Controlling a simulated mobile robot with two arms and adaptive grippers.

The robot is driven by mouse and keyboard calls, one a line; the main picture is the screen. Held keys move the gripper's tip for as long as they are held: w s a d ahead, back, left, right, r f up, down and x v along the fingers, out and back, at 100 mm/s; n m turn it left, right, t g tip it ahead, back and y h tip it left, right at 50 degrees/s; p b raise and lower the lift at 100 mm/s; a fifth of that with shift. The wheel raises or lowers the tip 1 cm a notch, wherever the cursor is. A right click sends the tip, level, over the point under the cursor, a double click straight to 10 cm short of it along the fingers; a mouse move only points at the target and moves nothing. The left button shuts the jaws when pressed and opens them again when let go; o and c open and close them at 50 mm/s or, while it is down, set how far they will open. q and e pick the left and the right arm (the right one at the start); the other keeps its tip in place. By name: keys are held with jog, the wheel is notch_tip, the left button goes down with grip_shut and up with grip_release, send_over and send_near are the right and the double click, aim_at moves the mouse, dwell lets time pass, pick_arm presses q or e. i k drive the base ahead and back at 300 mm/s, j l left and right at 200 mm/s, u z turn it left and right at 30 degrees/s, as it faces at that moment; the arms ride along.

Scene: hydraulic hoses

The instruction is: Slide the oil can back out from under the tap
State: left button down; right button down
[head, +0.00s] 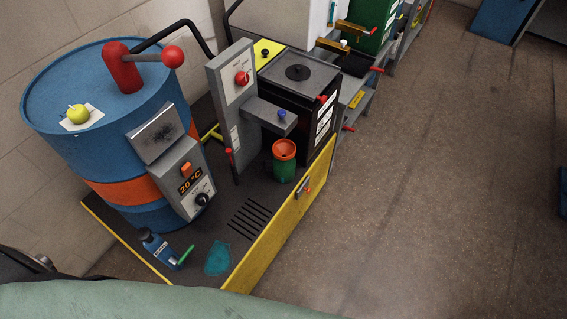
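A green can with an orange funnel-shaped top (284,168), which looks like the oil can, stands upright on the dark deck of a yellow-edged platform. The block juts from a grey upright panel with a red knob (234,88). The can's orange top is fully visible from above; I cannot tell how much of it lies directly under the outlet. Neither of my grippers is in view.
A blue drum (80,128) with an orange band stands left. A blue bottle (158,248) and a teal puddle-like patch (218,259) are on the front deck. A black tank (300,75) stands behind the can. The floor (430,200) at right is clear.

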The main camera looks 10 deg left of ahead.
aim_at(284, 171)
jog(key=l+u, duration=0.1)
jog(key=l, duration=1.4)
